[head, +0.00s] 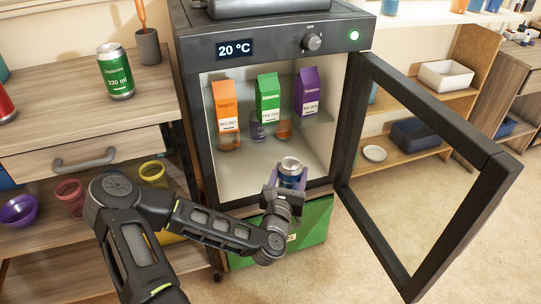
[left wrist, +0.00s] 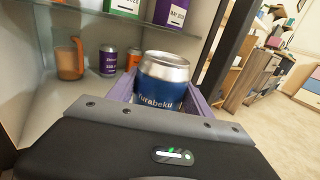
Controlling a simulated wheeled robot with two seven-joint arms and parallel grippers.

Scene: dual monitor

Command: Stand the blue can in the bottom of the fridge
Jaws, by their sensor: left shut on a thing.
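The blue can (head: 290,173) has a silver top and stands upright between the fingers of my left gripper (head: 287,183). In the left wrist view the blue can (left wrist: 162,82) shows its label, with the purple fingers of my left gripper (left wrist: 165,104) on either side. The gripper is shut on it. The fridge (head: 200,120) stands open. The can is at the fridge's front opening, near the bottom's front edge. Whether it touches the bottom is hidden. My right gripper is in neither view.
Orange, green and purple cartons (head: 267,98) stand on the fridge's upper shelf. Below, an orange mug (left wrist: 70,58), a purple can (left wrist: 108,60) and an orange can (left wrist: 133,57) are at the back. The door (head: 430,115) is swung open to the right. The bottom's front area looks clear.

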